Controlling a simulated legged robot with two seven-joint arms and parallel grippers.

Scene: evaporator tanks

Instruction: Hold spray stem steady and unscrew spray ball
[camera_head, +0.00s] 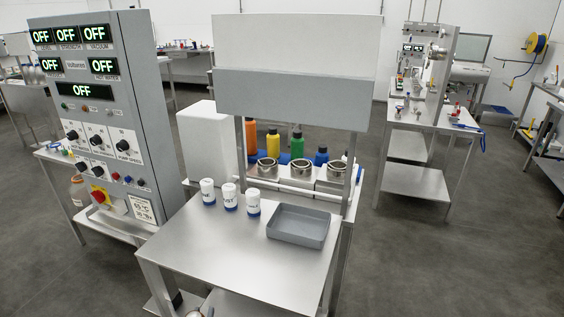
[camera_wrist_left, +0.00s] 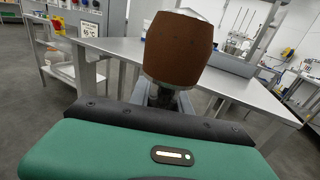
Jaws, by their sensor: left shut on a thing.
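In the left wrist view my left gripper (camera_wrist_left: 165,97) is shut on a brown, barrel-shaped thing (camera_wrist_left: 178,48). This thing stands up from the jaws and hides most of the fingertips. I cannot tell whether it is the spray ball or a part joined to it. In the head view only a small, unclear piece shows at the bottom edge, in front of the steel table (camera_head: 240,262). No spray stem can be made out in either view. My right gripper is not in view.
A grey tray (camera_head: 299,227) and three white bottles with blue bases (camera_head: 229,197) stand on the table. Behind it are steel pots (camera_head: 267,170) and coloured bottles under a grey panel (camera_head: 292,95). A control cabinet (camera_head: 105,110) stands left. The table's front is clear.

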